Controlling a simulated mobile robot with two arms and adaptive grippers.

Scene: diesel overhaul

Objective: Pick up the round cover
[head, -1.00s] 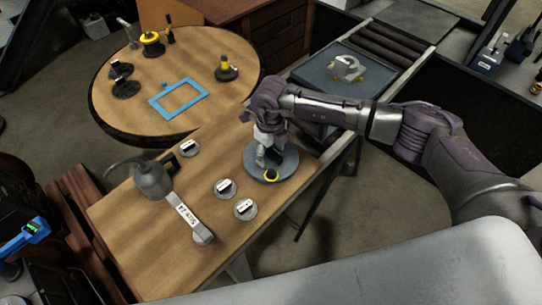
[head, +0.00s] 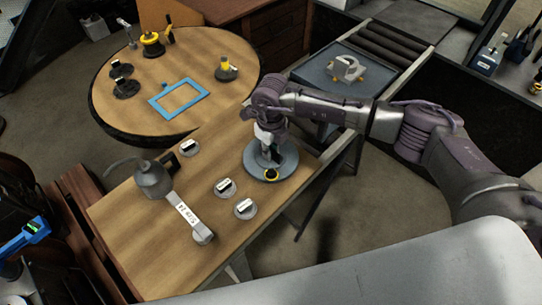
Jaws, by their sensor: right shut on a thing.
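The round cover (head: 287,171) is a flat grey disc with a yellow and black knob-like part (head: 271,174) near its front edge. It is at the right side of the wooden bench in the head view. My right gripper (head: 270,155) points down over the middle of the disc and is shut on it; the fingers and wrist hide its centre. I cannot tell whether the disc touches the bench. My left gripper is not in view.
On the bench (head: 150,245) are several small labelled round pieces, an oil can (head: 152,180) and a labelled grey bar (head: 188,218). A round table (head: 130,88) with a blue frame (head: 179,97) stands behind. A blue-grey tray (head: 325,75) holds a grey bracket (head: 347,69) at the roller conveyor.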

